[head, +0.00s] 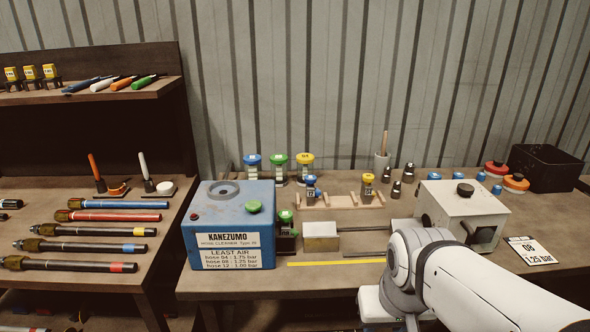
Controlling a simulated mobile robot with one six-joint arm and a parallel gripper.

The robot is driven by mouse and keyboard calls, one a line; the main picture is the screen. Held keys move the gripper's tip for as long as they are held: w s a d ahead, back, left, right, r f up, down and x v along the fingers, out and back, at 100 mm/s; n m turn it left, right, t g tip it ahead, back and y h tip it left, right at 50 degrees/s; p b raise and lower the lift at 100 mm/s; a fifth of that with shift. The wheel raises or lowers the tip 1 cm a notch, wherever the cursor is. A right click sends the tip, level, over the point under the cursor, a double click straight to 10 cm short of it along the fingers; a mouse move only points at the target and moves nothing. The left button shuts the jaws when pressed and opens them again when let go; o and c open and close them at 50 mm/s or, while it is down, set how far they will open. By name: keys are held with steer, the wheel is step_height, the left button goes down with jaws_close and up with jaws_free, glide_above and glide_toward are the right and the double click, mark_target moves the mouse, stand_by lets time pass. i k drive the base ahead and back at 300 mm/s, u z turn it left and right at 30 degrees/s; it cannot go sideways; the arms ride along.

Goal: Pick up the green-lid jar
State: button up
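The green-lid jar (279,169) stands at the back of the bench near the wall, upright. It is between a blue-lid jar (252,169) on its left and a yellow-lid jar (305,168) on its right. Its lower part is partly hidden behind the blue hose cleaner box (226,225). My arm reaches in from the lower right, well to the right of the jar and nearer the front. My gripper's fingers do not show, so I cannot see whether they are open or hold anything.
A smaller green-topped piece (285,220) sits in a dark holder right of the blue box. A wooden rack (340,202) stands in front of the jars, with blue- and yellow-topped pieces near it. A white box machine (463,213) and a black bin (545,168) are on the right.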

mark_target(278, 161)
steer(key=u, duration=0.15)
steer(key=i, duration=0.95)
steer(key=z, duration=0.05)
